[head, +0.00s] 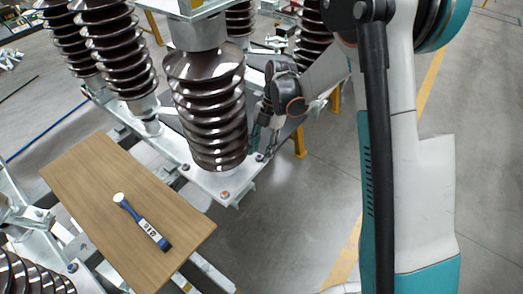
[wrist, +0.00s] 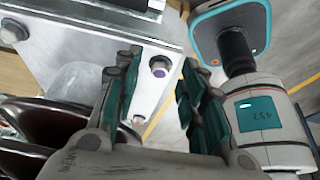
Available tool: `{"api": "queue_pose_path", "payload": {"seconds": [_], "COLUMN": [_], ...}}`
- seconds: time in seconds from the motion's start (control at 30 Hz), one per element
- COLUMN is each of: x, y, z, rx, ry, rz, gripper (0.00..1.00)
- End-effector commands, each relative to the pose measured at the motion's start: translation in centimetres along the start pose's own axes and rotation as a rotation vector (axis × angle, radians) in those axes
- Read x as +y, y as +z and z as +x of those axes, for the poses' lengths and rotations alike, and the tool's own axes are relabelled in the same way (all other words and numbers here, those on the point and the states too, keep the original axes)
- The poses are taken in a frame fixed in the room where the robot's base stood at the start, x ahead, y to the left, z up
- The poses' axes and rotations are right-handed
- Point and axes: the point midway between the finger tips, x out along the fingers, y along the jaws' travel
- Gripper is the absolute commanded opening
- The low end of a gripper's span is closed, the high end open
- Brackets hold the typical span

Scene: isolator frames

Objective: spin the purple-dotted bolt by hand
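The purple-dotted bolt (wrist: 159,69) stands on a pale metal plate (wrist: 105,35) in the wrist view, its dot showing on top. My gripper (wrist: 160,62) is open, with one dark-green-padded finger to the left of the bolt and one to the right. The bolt appears in the gap near the fingertips, with no visible contact; the height between them is hard to judge. In the head view my gripper (head: 265,142) is low at the right edge of the base plate (head: 205,182), beside the brown ribbed insulator (head: 208,110). The dot cannot be made out there.
Another bolt (wrist: 138,119) sits on the same plate. In the head view a bolt with a reddish dot (head: 224,195) is at the plate's front corner. A wooden board (head: 85,175) carries a blue-and-white tool (head: 145,224). Open floor (head: 290,215) lies right of the plate.

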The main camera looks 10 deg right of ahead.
Motion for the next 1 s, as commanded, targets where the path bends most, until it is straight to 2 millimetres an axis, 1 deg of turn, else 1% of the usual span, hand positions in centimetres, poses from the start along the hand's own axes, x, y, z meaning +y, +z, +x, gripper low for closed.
{"api": "queue_pose_path", "payload": {"seconds": [0.23, 0.27, 0.3, 0.37, 0.4, 0.43, 0.77, 1.0], "x": [0.0, 0.0, 0.0, 0.0, 0.0, 0.0, -0.03, -0.21], "y": [-0.02, -0.02, -0.02, -0.02, -0.02, -0.02, -0.02, -0.03], "z": [0.07, 0.07, 0.07, 0.06, 0.06, 0.06, 0.07, 0.1], "rx": [0.0, 0.0, 0.0, 0.0, 0.0, 0.0, 0.0, -0.001], "ry": [0.0, 0.0, 0.0, 0.0, 0.0, 0.0, 0.008, 0.049], "rz": [0.0, 0.0, 0.0, 0.0, 0.0, 0.0, 0.016, 0.116], "gripper": [0.38, 0.35, 0.26, 0.13, 0.04, 0.0, 0.0, 0.0]}}
